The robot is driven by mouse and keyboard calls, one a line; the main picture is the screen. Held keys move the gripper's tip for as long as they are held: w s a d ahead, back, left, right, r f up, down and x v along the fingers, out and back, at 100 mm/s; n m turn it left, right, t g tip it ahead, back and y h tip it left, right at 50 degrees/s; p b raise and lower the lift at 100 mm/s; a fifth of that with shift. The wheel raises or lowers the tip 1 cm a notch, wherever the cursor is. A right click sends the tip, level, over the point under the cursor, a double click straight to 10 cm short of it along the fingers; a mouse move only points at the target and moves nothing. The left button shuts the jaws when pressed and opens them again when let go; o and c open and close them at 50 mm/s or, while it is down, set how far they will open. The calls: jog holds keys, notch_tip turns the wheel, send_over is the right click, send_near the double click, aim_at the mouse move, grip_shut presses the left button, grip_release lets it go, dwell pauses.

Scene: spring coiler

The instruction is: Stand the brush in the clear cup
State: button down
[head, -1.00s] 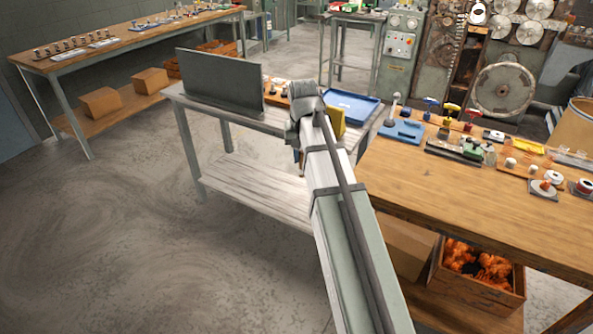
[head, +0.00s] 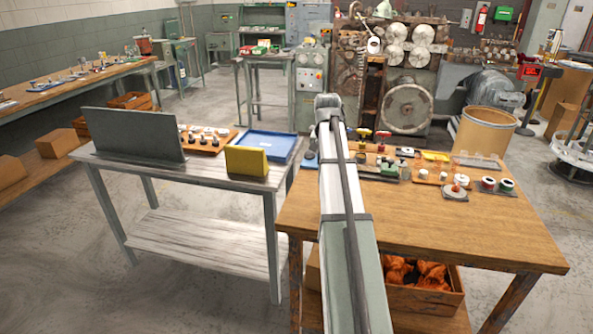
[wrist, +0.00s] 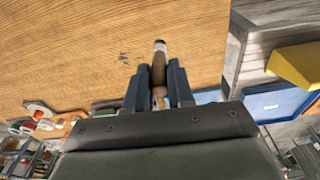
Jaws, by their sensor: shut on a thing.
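My gripper (wrist: 159,68) is shut on the brush (wrist: 159,55) in the wrist view. The brush has a brown wooden body with a pale band near its end, which sticks out past the fingertips. Behind it is the wooden tabletop, and the held brush looks clear of that top. In the head view my arm hides the gripper and the brush. Small clear pieces (head: 478,161) stand at the back of the wooden table (head: 430,225); I cannot tell which of them is the clear cup.
Small parts, including a green block (head: 388,167) and white and red spools (head: 488,183), line the table's back edge. The front of the top is bare. At left stands a grey table with a blue tray (head: 268,145), a yellow block (head: 246,161) and an upright grey panel (head: 133,134).

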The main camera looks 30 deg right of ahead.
jog(key=s+d+r+m, duration=0.1)
jog(key=s+d+m, duration=0.15)
jog(key=d, duration=1.05)
jog(key=s+d+m, duration=0.1)
jog(key=s+d, duration=0.2)
jog(key=d, duration=1.1)
jog(key=r, duration=0.1)
send_over(406, 173)
jog(key=d, duration=0.1)
jog(key=shift+w+d+r+n, duration=0.1)
jog(key=shift+w+d+n, duration=0.1)
jog(key=shift+w+n, duration=0.3)
jog(key=shift+f, duration=2.6)
jog(key=shift+f, duration=2.2)
